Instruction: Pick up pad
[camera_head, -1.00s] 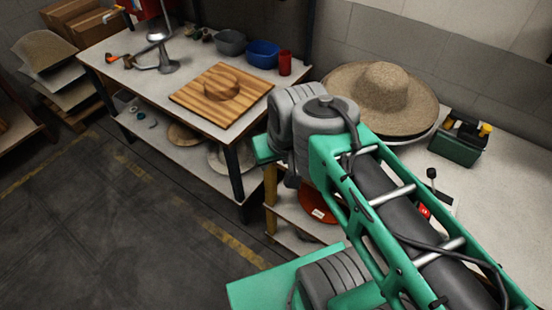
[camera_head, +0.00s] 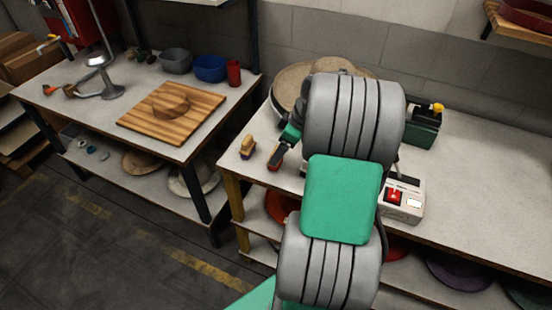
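A small block with a tan top and a dark purplish base (camera_head: 248,147) stands on the right-hand worktable near its left end. It may be the pad, but it is too small to be sure. My gripper (camera_head: 275,162) points down to the left over the same tabletop, just right of the block and apart from it in the picture. A reddish-orange patch shows at its fingertips. I cannot tell whether it is part of the fingers or something between them. My arm hides part of the table behind it.
The left table (camera_head: 100,120) holds a wooden board (camera_head: 205,103), bins and a lamp. The right tabletop is largely clear.

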